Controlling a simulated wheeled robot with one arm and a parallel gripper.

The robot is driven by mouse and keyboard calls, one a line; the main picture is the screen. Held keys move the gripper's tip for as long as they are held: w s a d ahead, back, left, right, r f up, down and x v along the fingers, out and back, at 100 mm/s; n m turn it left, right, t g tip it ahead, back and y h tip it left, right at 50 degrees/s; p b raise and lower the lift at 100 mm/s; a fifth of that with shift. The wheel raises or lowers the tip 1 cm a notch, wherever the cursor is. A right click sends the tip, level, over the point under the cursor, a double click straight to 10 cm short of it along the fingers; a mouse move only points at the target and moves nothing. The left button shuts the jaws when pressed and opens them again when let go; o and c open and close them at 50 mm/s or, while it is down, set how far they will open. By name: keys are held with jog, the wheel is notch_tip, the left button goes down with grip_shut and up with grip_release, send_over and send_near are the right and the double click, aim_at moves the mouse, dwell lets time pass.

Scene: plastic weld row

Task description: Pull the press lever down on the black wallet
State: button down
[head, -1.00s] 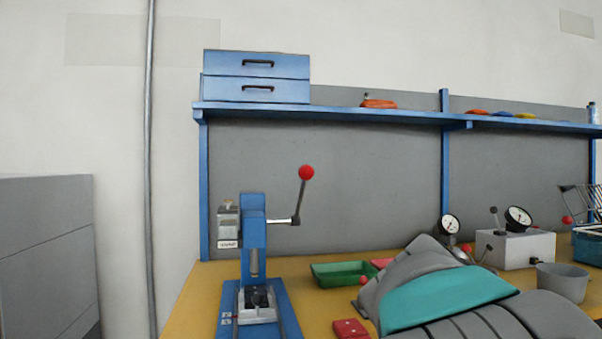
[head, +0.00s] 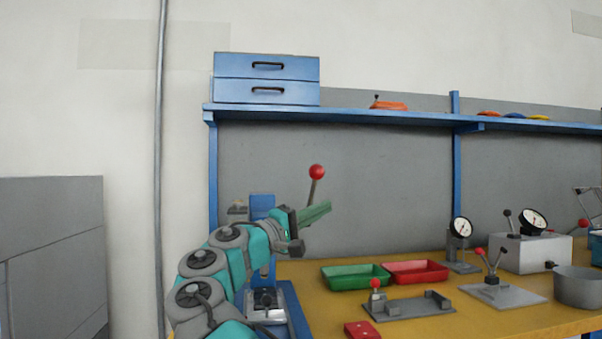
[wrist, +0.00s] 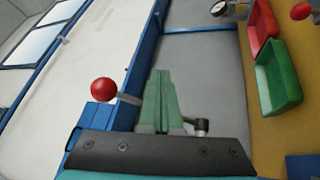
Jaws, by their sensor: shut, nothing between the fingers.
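The blue press (head: 262,208) stands at the left of the bench, its column partly hidden by my arm. Its lever points up, ending in a red ball (head: 317,172). A black piece, apparently the black wallet (head: 265,299), sits on the press base below. My gripper (head: 328,208) is shut and empty, its green fingers across the lever rod just below the ball. In the wrist view the red ball (wrist: 104,91) is left of the shut fingers (wrist: 160,85), and the rod runs behind them. I cannot tell whether they touch the rod.
A green tray (head: 355,277) and a red tray (head: 416,271) sit right of the press. A small red item (head: 361,330) lies near the front. A grey fixture (head: 409,305) and a grey pot (head: 578,287) stand farther right. A blue shelf (head: 400,116) spans the back.

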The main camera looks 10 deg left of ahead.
jog(key=s+a+r+t+y+p, duration=0.1)
jog(key=s+a+r+t, duration=0.1)
jog(key=a, duration=0.4)
jog(key=s+a+r+t+y+p, duration=0.1)
jog(key=s+a+r+t, duration=0.1)
jog(key=a, duration=0.4)
notch_tip(320, 180, up, 2)
jog(key=shift+s+r+m, duration=0.2)
jog(key=shift+s+m, duration=0.2)
jog(key=shift+s, duration=0.1)
jog(key=shift+d, duration=0.1)
jog(key=p+x, duration=0.3)
jog(key=x, duration=0.7)
jog(key=shift+s+d+f+b, duration=1.05)
jog(key=shift+d+f+b, duration=0.1)
jog(key=shift+b, duration=0.35)
